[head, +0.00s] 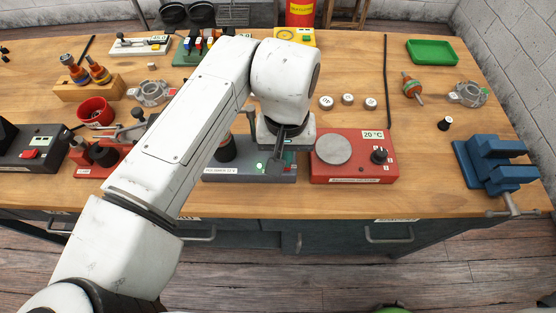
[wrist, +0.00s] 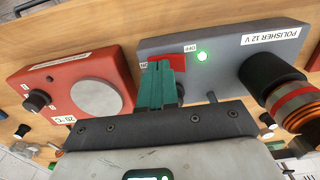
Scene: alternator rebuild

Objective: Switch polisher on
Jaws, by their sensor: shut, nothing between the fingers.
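The polisher is a grey box labelled "POLISHER 12 V". It sits at the front middle of the bench in the head view (head: 230,174) and at upper right in the wrist view (wrist: 225,72). A red switch (wrist: 181,64) on its top has an OFF mark at one end; the other end is partly hidden by my fingers. A green lamp (wrist: 203,56) beside it glows. A black cylinder (wrist: 275,88) with an orange-banded part stands on the box. My gripper (wrist: 160,66) is shut and empty, its teal tips at the switch's ON end. Contact is unclear. In the head view my gripper (head: 276,164) is over the box's right part.
A red hot plate (head: 355,172) reading 20 °C stands close to the polisher's right. A blue vise (head: 495,162) is at the far right. A red fixture (head: 98,157) stands to the left. Several small round parts lie behind the hot plate.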

